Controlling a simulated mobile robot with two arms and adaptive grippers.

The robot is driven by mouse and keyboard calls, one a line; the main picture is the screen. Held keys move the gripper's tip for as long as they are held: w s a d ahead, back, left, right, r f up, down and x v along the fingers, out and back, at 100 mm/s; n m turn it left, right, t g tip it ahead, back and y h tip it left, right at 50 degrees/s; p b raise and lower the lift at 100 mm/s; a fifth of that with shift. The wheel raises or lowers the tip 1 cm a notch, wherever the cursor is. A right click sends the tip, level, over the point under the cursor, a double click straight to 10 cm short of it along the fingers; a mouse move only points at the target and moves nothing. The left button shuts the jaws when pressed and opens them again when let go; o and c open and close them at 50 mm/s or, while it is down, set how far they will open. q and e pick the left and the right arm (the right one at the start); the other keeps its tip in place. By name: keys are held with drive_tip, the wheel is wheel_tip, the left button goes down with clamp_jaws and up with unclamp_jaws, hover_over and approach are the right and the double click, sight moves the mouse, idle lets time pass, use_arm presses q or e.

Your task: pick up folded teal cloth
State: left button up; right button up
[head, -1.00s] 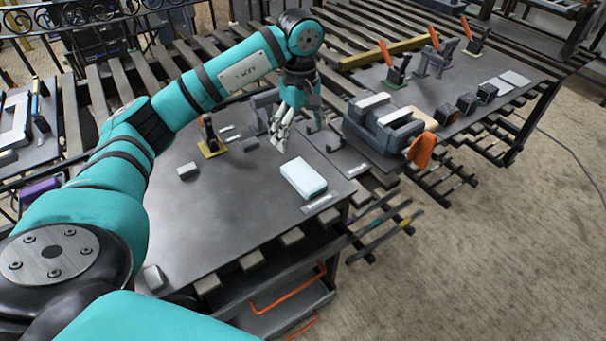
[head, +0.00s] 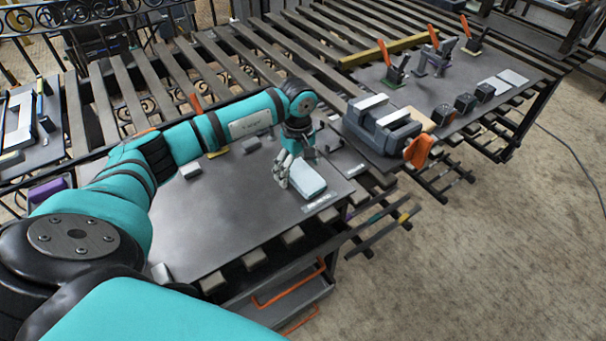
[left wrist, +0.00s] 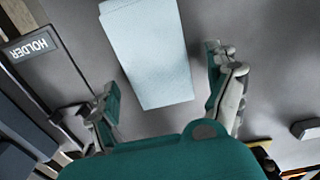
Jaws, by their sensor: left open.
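The folded teal cloth (head: 302,179) is a pale blue-teal block lying on the dark table near its right front corner. In the left wrist view the cloth (left wrist: 150,55) lies ahead of my left gripper (left wrist: 168,90), roughly between the lines of the two fingers. My left gripper (head: 284,168) is open and empty, pointing down at the cloth's left and far end in the head view. Whether a finger touches the cloth I cannot tell. My right gripper is not in view.
A dark grey vise (head: 382,125) with an orange part stands right of the table. A small grey block (head: 190,171) lies on the table to the left. A label reading HOLDER (left wrist: 30,46) is beside the cloth in the wrist view.

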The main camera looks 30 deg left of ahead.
use_arm(q)
drive_tip(key=shift+c, duration=0.4)
drive_tip(key=c, duration=1.1)
drive_tip(key=shift+c, duration=0.3)
drive_tip(key=shift+r, duration=0.2)
